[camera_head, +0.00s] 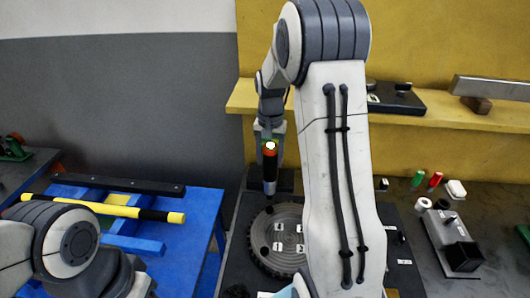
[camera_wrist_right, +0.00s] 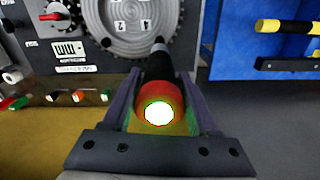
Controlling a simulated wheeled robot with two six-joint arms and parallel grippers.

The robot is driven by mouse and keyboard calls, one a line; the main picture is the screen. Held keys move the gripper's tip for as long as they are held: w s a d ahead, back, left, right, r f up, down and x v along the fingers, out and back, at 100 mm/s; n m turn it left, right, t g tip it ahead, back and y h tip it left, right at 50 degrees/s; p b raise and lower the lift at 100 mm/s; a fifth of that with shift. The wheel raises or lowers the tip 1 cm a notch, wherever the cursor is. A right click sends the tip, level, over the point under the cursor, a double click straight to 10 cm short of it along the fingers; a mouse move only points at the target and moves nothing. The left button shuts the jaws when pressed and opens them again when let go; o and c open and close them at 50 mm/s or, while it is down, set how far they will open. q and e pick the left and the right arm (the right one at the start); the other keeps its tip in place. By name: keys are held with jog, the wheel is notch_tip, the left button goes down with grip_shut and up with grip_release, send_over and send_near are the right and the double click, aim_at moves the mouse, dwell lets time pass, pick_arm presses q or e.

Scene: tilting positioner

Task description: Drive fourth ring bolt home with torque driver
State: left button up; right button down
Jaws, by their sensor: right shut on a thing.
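My right gripper (camera_head: 270,140) points down and is shut on the torque driver (camera_head: 270,172), a black tool with an orange-red collar and a white top. In the right wrist view the driver (camera_wrist_right: 158,68) sits between the two fingers of that gripper (camera_wrist_right: 155,105), its tip over the rim of the toothed ring (camera_wrist_right: 128,22). The ring (camera_head: 262,228) lies on a dark plate and carries small white number tags. I cannot tell whether the tip touches a bolt; the bolt under it is hidden. My left arm shows at the lower left, its gripper out of frame.
A blue table (camera_head: 185,240) with a yellow-and-black bar (camera_head: 110,206) stands at the left. A yellow shelf (camera_head: 430,122) runs along the back. A green cylinder (camera_head: 418,178) and a red cylinder (camera_head: 436,180) stand at the right. My right forearm hides the ring's right side.

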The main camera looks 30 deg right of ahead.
aim_at(270, 181)
jog(key=shift+f+b, duration=1.95)
jog(key=shift+f, duration=0.75)
jog(key=shift+s, duration=0.1)
jog(key=shift+s+a+f, duration=0.1)
jog(key=shift+f, duration=0.6)
dwell(1.7)
jog(key=shift+r, duration=0.1)
notch_tip(270, 181, up, 6)
jog(key=p, duration=0.5)
dwell(0.4)
